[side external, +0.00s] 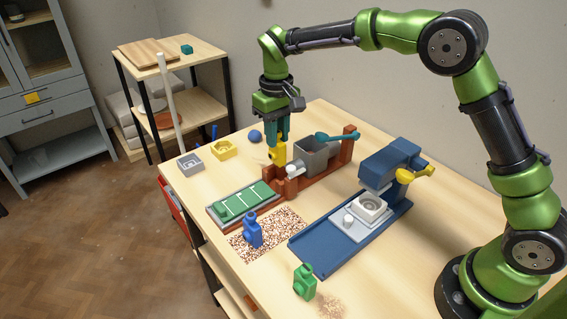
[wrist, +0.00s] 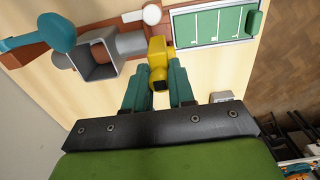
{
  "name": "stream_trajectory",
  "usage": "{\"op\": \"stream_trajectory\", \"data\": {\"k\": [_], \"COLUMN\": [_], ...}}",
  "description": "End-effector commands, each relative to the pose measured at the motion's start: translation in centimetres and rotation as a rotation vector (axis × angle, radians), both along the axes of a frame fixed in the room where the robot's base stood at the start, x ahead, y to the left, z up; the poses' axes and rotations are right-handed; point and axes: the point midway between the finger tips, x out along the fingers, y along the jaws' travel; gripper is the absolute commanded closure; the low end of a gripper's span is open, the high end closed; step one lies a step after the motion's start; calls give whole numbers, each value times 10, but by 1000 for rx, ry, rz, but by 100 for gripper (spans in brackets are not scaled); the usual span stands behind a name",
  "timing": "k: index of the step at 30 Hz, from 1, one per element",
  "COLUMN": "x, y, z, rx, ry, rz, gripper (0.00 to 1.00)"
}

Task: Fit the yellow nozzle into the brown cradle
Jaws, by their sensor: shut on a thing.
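The yellow nozzle (side external: 279,154) hangs between the teal fingers of my gripper (side external: 276,138), which is shut on it. In the wrist view, the nozzle (wrist: 157,52) sits between the fingertips (wrist: 158,76), with its far end pointing at the reddish-brown structure. That structure, which I take as the brown cradle (side external: 328,174), is a long base with raised ends and carries a grey hopper. The brown base also shows in the wrist view (wrist: 132,29). The nozzle is at the near-left end of the base, by a white knob. I cannot tell whether it touches the brown part.
The grey hopper (side external: 317,158) and teal scoop (side external: 337,136) stand right of my gripper. A green panel (side external: 242,199) lies in front. A blue press (side external: 390,165), blue bottle (side external: 252,229), green bottle (side external: 304,282), yellow block (side external: 223,150) and grey block (side external: 190,164) stand around.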

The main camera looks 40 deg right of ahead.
Motion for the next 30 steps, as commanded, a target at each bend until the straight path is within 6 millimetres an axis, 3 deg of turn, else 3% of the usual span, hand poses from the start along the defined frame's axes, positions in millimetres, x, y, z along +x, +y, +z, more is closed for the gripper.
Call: {"op": "stream_trajectory", "data": {"k": [21, 30], "x": [0, 0], "y": [0, 0], "z": [-58, -73], "rx": [0, 0], "ry": [1, -1], "rz": [-1, 0], "gripper": [100, 100]}}
